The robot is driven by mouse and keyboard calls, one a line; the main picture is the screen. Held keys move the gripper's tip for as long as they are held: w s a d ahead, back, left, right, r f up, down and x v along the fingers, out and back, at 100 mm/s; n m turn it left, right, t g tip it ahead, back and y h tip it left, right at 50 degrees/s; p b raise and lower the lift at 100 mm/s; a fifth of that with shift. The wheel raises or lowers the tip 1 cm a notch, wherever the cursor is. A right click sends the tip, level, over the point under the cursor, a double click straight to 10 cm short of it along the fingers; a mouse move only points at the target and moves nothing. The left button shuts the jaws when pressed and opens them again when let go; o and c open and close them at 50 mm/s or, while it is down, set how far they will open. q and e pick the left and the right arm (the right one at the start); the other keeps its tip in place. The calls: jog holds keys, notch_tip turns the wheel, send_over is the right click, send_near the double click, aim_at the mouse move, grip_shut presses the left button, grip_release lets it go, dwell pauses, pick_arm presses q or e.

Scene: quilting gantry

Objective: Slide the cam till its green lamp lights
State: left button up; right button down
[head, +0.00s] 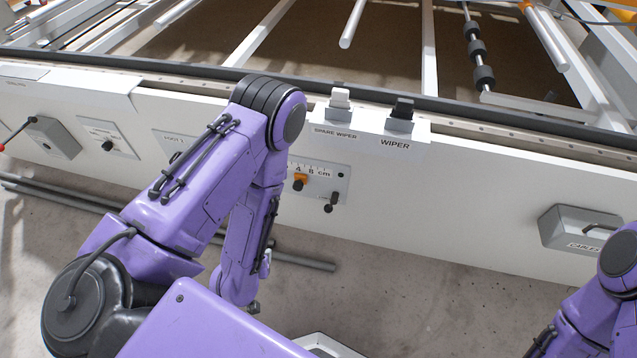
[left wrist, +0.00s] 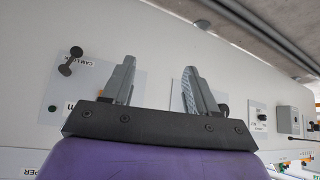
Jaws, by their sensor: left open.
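The orange cam (head: 299,182) sits on a white scale plate marked 4, 8 and cm, on the gantry's front panel. A small round lamp (head: 340,174) at the plate's right looks dark in the head view; in the left wrist view it is a small green dot (left wrist: 52,108), and I cannot tell if it is lit. The black cam lock lever (head: 330,205) is below; it also shows in the left wrist view (left wrist: 70,62). My left gripper (left wrist: 158,65) is open and empty before the panel.
A grey box (head: 580,228) is at the right, another grey box (head: 53,138) with a red-tipped lever at the left. Dark rods (head: 300,260) lie on the floor.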

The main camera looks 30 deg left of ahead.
pick_arm(q)
jog(key=w+f+t+b, duration=0.4)
jog(key=w+t+b, duration=0.2)
jog(key=w+b, duration=0.3)
jog(key=t+b, duration=0.4)
jog(key=b, duration=0.1)
send_near(300, 189)
jog(key=f, duration=0.2)
jog(key=shift+t+y, duration=0.3)
jog(key=shift+t, duration=0.1)
jog(key=x, duration=0.7)
jog(key=r+x, duration=0.1)
jog(key=x, duration=0.2)
jog(key=shift+w+a+p, duration=0.25)
jog(key=shift+a+p, duration=0.1)
jog(key=shift+a, duration=0.15)
pick_arm(e)
notch_tip(300, 189, down, 17)
jog(key=shift+w+f, duration=0.15)
jog(key=shift+w, duration=0.05)
pick_arm(q)
grip_shut()
jog(key=shift+w+d, duration=0.15)
jog(key=shift+d, duration=0.5)
grip_release()
